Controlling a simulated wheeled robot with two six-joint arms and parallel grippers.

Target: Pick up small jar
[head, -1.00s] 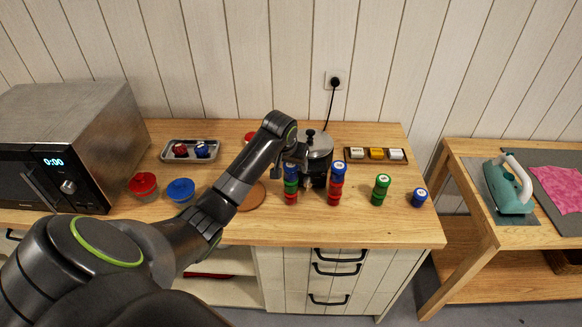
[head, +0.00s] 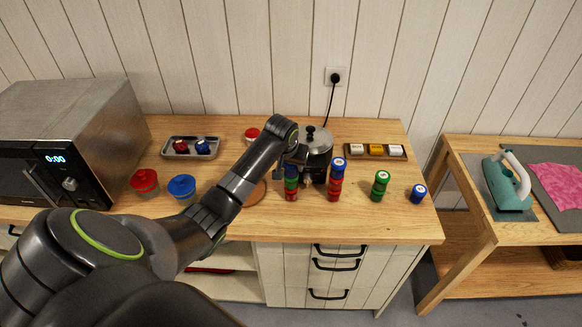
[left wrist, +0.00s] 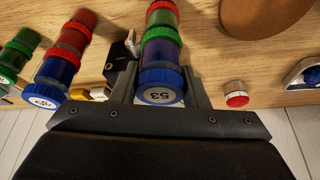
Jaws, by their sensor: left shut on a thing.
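My left gripper (left wrist: 161,90) is shut on the blue-lidded small jar (left wrist: 160,80), whose round label reads 53. This jar sits in line with the green-lidded jar (left wrist: 161,38) and a red-lidded one beyond it. I cannot tell whether it still touches the jar under it. In the head view the same column of jars (head: 291,184) stands in front of the pot, with my left gripper (head: 290,162) at its top, partly hidden by the arm. My right gripper is not in view.
A taller jar stack (head: 336,182) stands close to the right. A green jar stack (head: 380,186) and a lone blue jar (head: 418,194) are farther right. The pot (head: 315,142) is behind. A tray of labelled blocks (head: 376,152) lies at back right. The counter's front right is clear.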

